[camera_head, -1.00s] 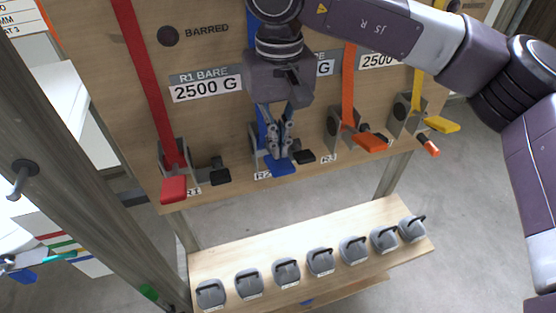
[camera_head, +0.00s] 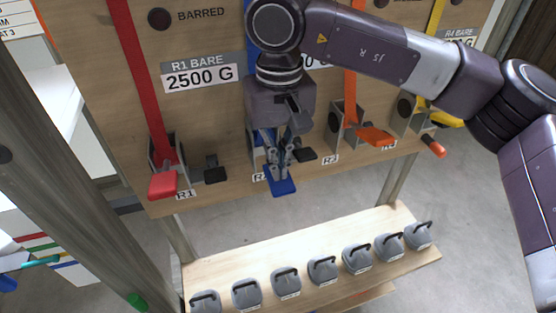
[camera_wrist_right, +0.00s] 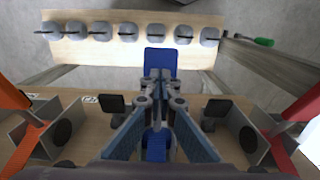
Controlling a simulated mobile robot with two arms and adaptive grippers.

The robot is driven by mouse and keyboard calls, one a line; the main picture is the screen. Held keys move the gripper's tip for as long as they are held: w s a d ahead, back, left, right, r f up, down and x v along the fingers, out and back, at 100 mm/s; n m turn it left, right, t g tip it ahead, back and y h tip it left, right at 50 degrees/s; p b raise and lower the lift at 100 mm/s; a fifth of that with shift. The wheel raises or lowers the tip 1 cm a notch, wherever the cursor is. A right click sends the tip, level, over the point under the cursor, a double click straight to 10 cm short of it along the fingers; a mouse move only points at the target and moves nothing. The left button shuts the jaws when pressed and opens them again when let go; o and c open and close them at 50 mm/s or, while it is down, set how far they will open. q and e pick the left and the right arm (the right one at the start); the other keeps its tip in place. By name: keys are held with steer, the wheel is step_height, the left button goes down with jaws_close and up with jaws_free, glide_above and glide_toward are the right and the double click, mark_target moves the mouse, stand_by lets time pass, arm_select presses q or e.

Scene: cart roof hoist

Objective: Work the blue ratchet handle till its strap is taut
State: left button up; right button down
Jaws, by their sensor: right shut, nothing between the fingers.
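The blue ratchet handle (camera_head: 281,187) sticks out low on the wooden board, between the red and orange ratchets. It also shows in the right wrist view (camera_wrist_right: 160,62), beyond my fingertips. My right gripper (camera_head: 278,165) is shut with nothing between its fingers. Its fingertips (camera_wrist_right: 160,82) are at the near end of the blue handle; I cannot tell whether they touch it. The blue strap (camera_head: 251,95) runs down the board, mostly hidden behind my right arm and gripper. I cannot tell how taut it is. My left gripper is not in view.
The red handle (camera_head: 162,184) is to the left; the orange handle (camera_head: 376,137) and yellow handle (camera_head: 446,119) are to the right. Black levers (camera_head: 215,171) sit between ratchets. Several grey weights (camera_head: 286,281) stand on a wooden shelf (camera_head: 240,249) below. A wooden post (camera_head: 62,170) rises at left.

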steer(key=shift+f, duration=0.15)
step_height(320, 180, down, 2)
steer(key=shift+w+f+b, duration=0.1)
steer(key=shift+b, duration=0.9)
steer(key=r+p, duration=0.3)
steer(key=r, duration=0.2)
steer(key=r+p, duration=0.2)
steer(key=r, duration=0.1)
steer(key=shift+w+a+r+p, duration=0.1)
steer(key=shift+w+a+p, duration=0.05)
steer(key=shift+w+p, duration=0.15)
steer(key=shift+r, duration=0.45)
